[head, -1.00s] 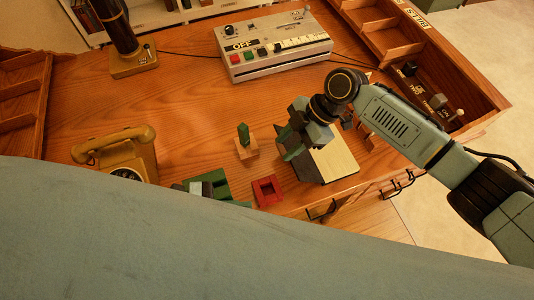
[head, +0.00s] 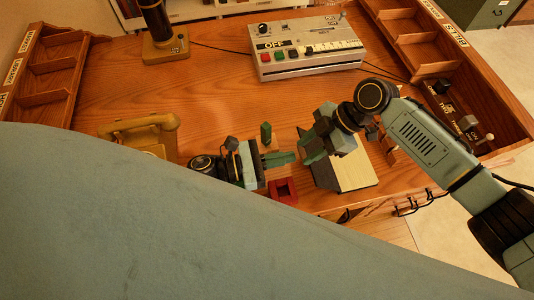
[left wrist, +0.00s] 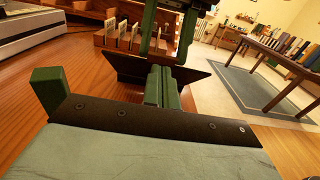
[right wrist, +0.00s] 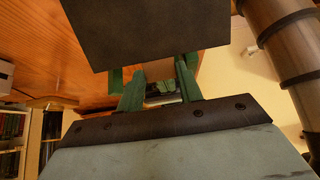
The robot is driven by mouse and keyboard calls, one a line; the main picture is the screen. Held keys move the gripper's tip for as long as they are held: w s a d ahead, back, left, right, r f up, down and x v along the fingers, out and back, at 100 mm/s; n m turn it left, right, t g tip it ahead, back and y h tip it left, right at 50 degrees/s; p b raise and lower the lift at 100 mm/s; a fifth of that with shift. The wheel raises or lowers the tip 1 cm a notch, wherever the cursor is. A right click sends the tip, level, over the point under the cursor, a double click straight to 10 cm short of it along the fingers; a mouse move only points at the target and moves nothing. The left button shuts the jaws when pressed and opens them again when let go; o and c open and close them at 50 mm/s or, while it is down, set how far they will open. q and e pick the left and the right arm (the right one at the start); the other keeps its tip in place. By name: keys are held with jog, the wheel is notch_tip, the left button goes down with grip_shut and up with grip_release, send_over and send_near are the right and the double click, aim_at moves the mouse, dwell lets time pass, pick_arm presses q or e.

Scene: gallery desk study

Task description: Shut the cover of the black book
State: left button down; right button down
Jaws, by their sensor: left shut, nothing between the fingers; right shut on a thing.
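The black book (head: 355,170) lies open near the desk's front right, its cream page face showing. Its black cover stands tilted up at the book's left side; the cover also shows in the left wrist view (left wrist: 130,68) and in the right wrist view (right wrist: 145,30). My right gripper (head: 312,157) is shut on the cover. My left gripper (head: 290,158) is shut and empty, just left of the cover. Its green fingers show together in the left wrist view (left wrist: 162,85); whether they touch the cover is unclear.
A red square holder (head: 284,190) and an upright green piece (head: 265,133) stand close to my left gripper. A tan telephone (head: 145,130) is at left. A grey control box (head: 305,50) stands behind. Wooden compartments (head: 415,60) line the right edge. The desk's middle is clear.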

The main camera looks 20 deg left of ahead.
aim_at(300, 153)
pick_arm(q)
jog(key=shift+w+d, duration=0.25)
jog(key=shift+d, duration=0.15)
jog(key=shift+w+d+r, duration=0.2)
jog(key=shift+d+r, duration=0.15)
jog(key=shift+r, duration=0.1)
jog(key=shift+w+d+r, duration=0.2)
jog(key=shift+d+r, duration=0.1)
jog(key=shift+r, duration=0.15)
pick_arm(e)
jog(key=shift+s+a+f, duration=0.1)
jog(key=shift+s, duration=0.05)
jog(key=c, duration=1.1)
grip_release()
jog(key=shift+o, duration=0.9)
pick_arm(q)
jog(key=shift+a+f, duration=0.15)
jog(key=shift+f, duration=0.05)
